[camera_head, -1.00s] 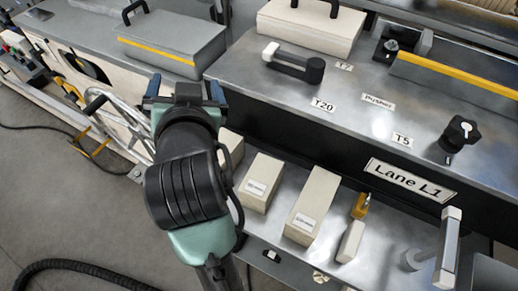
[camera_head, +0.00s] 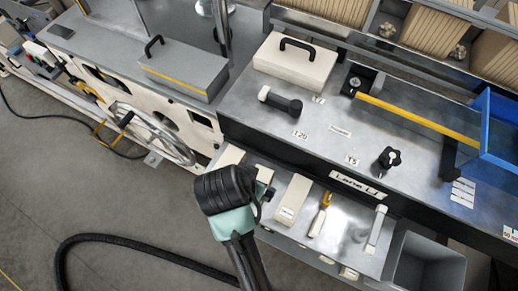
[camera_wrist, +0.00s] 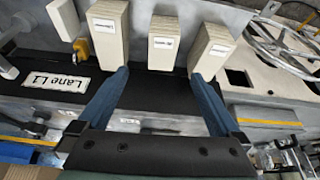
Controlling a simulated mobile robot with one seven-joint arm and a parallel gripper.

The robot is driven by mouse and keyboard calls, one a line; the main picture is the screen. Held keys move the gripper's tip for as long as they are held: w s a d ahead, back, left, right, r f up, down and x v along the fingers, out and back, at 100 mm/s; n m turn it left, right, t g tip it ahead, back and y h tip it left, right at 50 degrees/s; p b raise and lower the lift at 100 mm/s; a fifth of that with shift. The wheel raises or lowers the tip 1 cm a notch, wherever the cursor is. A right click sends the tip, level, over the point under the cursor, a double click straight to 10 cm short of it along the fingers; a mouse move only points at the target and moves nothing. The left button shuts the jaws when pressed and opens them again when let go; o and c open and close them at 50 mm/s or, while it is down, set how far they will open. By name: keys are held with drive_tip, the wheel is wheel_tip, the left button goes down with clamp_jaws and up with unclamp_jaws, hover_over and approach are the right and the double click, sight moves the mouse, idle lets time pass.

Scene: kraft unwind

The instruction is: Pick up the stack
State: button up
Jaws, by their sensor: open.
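Three pale cream, upright block-like stacks with white labels stand on a metal shelf below the Lane L1 sign. In the wrist view they are the left stack (camera_wrist: 108,30), the middle stack (camera_wrist: 163,42) and the right stack (camera_wrist: 212,50). In the head view one stack (camera_head: 293,200) stands right of my wrist and another (camera_head: 232,156) shows behind it; the middle one is mostly hidden. My gripper (camera_wrist: 160,74) is open, its blue fingers spread either side of the middle stack's near end. I cannot tell whether they touch anything. In the head view my wrist hides most of the gripper.
On the shelf (camera_head: 340,238) right of the stacks are a yellow-handled tool (camera_head: 321,213) and a pale upright handle (camera_head: 376,228). A grey bin (camera_head: 425,262) stands at the right. The machine deck (camera_head: 250,105) rises behind the shelf; a handwheel (camera_head: 165,138) is left.

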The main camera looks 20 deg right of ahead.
drive_tip(key=x, duration=0.7)
drive_tip(key=shift+d+f+p, duration=0.15)
drive_tip(key=shift+f+p, duration=0.1)
drive_tip(key=shift+p, duration=0.05)
drive_tip(key=shift+w+p+x, duration=0.2)
drive_tip(key=shift+p+x, duration=0.45)
drive_tip(key=shift+x, duration=2)
drive_tip(key=c, duration=1.5)
drive_tip(key=shift+o, duration=0.2)
drive_tip(key=shift+r, duration=0.1)
